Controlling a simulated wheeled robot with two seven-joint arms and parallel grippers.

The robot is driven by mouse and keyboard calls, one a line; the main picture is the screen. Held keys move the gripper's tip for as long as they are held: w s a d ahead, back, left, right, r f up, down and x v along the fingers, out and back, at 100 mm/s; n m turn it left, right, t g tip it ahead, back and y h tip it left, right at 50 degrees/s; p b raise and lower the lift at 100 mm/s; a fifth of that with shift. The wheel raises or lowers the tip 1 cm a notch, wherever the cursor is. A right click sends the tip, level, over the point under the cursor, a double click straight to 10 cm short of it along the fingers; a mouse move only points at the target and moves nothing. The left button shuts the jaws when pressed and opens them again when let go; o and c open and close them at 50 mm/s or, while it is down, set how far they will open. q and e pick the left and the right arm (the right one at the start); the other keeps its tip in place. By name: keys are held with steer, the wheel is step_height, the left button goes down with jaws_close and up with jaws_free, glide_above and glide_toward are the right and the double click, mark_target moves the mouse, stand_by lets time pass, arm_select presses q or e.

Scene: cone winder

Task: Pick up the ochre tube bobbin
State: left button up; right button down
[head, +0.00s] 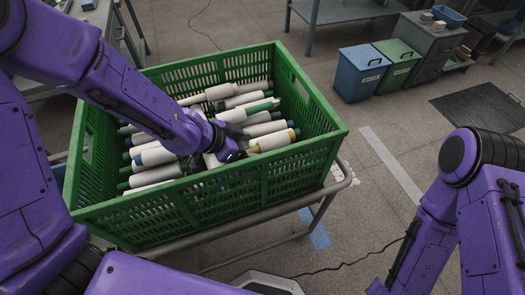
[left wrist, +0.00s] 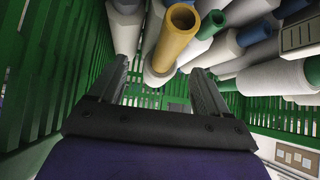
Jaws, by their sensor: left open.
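The ochre tube bobbin (head: 274,141) lies among white-wound bobbins in the green crate (head: 222,192), its bare ochre end pointing left toward my left gripper. In the left wrist view its hollow ochre tube (left wrist: 172,42) shows large, above and between the two fingers, with its white winding behind. My left gripper (left wrist: 160,85) is open, with nothing between its fingers. In the head view the left gripper (head: 226,152) is down in the crate, just left of the ochre end, its fingertips partly hidden. My right arm is at the right; its gripper is out of view.
Several bobbins with green (head: 262,106) and blue tube ends lie close around. The slatted crate walls surround the gripper. The crate stands on a grey metal-framed cart (head: 338,185). Blue (head: 360,72) and green (head: 397,62) bins stand farther back on open floor.

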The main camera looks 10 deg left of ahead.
arm_select(q)
steer(key=shift+x, duration=1.05)
steer(key=shift+a+r, duration=0.1)
steer(key=c, duration=1.2)
